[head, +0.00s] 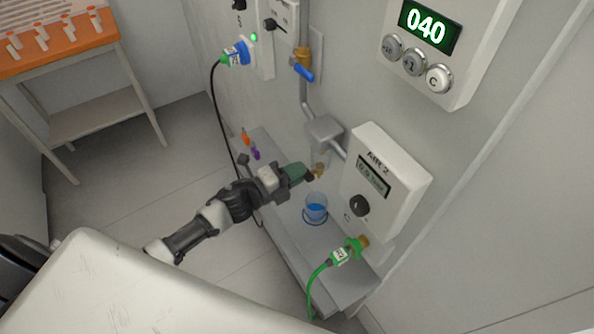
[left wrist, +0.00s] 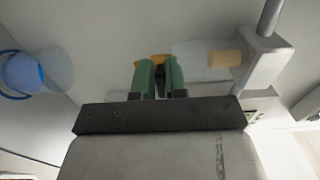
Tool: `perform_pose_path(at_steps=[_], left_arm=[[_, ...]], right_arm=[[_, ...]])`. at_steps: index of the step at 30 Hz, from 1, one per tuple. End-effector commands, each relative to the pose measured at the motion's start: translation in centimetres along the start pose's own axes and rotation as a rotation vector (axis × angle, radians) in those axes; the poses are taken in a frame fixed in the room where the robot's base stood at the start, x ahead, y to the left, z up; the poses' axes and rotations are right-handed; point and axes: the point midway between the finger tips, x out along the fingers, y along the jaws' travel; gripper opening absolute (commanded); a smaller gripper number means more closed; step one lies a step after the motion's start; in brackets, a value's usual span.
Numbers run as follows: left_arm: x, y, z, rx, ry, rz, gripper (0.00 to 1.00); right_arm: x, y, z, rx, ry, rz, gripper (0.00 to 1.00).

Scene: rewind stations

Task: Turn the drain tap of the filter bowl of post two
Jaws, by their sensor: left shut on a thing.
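The filter bowl (head: 320,158) is a clear cup under a grey filter head (head: 325,130) on the wall pipe, left of the AIR 2 box. Its brass drain tap (head: 319,172) is at the bottom of the bowl. My left gripper (head: 309,175), with green fingers, reaches in from the left and is shut on the tap. In the left wrist view, the fingers (left wrist: 160,80) close around a dark part, with brass of the tap (left wrist: 152,60) showing behind them. The translucent bowl (left wrist: 193,52) lies beyond, beside the grey head (left wrist: 262,62). The fingers partly hide the tap. My right gripper is not in view.
A small bucket with blue liquid (head: 316,208) stands on the grey ledge (head: 320,240) below the tap. The AIR 2 box (head: 387,185) is close on the right. A green hose plug (head: 340,255) and a blue-handled valve (head: 303,70) are nearby.

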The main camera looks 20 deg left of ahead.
Motion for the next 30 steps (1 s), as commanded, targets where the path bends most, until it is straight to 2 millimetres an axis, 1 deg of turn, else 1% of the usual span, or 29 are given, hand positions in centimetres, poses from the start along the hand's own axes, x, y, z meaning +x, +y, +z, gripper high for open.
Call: perform_pose_path(at_steps=[8, 9, 14, 23, 26, 29, 30], left_arm=[[0.0, 0.1, 0.0, -0.005, -0.001, 0.001, 0.00], [0.0, 0.1, 0.0, -0.005, -0.001, 0.001, 0.14], [0.0, 0.1, 0.0, -0.003, -0.001, 0.001, 0.38], [-0.2, 0.1, 0.0, -0.002, 0.000, 0.001, 0.38], [-1.2, 0.3, 0.0, -0.003, -0.001, 0.003, 0.38], [-2.9, 0.3, 0.0, -0.002, 0.000, 0.004, 0.38], [-3.7, 0.4, -0.1, -0.003, 0.000, 0.005, 0.38]], right_arm=[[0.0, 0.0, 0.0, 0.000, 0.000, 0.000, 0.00], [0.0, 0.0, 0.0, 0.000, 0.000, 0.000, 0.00], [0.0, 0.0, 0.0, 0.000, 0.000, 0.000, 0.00], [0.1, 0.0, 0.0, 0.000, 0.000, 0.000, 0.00], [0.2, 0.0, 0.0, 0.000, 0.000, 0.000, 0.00], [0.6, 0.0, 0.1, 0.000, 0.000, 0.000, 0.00], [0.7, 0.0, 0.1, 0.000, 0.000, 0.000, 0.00]])
